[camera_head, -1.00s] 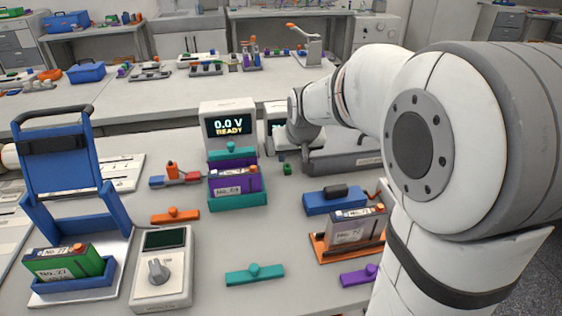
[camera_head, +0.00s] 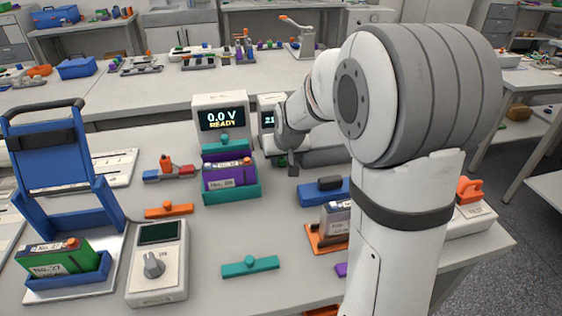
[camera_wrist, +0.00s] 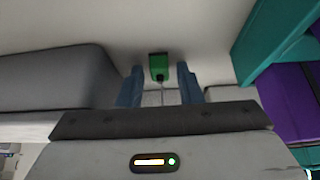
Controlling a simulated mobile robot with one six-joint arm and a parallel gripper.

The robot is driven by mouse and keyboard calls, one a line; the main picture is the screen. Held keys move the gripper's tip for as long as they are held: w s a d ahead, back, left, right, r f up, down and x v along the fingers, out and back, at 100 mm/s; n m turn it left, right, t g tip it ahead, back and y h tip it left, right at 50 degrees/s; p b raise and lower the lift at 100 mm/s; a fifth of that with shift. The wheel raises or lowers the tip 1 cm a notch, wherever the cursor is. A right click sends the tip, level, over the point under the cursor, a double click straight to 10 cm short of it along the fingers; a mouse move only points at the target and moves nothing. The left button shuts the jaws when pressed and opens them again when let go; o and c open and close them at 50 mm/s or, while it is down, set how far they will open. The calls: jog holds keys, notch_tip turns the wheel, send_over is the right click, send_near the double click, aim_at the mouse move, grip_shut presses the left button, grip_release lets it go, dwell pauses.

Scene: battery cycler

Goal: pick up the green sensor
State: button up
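The green sensor (camera_wrist: 158,66) is a small green block with a dark lower part and a thin light line running from it, in the upper middle of the wrist view. My gripper (camera_wrist: 160,78) is open, its two blue fingers on either side of the sensor with a gap on each side. I cannot tell how far the tips are from it in depth. In the head view a small bit of green, likely the sensor (camera_head: 281,161), shows on the table right of the teal holder, below my wrist. The fingers are mostly hidden there.
The teal holder (camera_head: 232,194) with a purple block stands close on the left in the head view, before the 0.0 V display unit (camera_head: 221,120). A grey body (camera_wrist: 55,78) lies close on the wrist view's left. A blue block (camera_head: 322,193) sits to the right.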

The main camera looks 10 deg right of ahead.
aim_at(282, 161)
grip_shut()
jog(key=shift+r, duration=0.1)
notch_tip(282, 161, up, 10)
jog(key=shift+p, duration=0.45)
dwell(0.4)
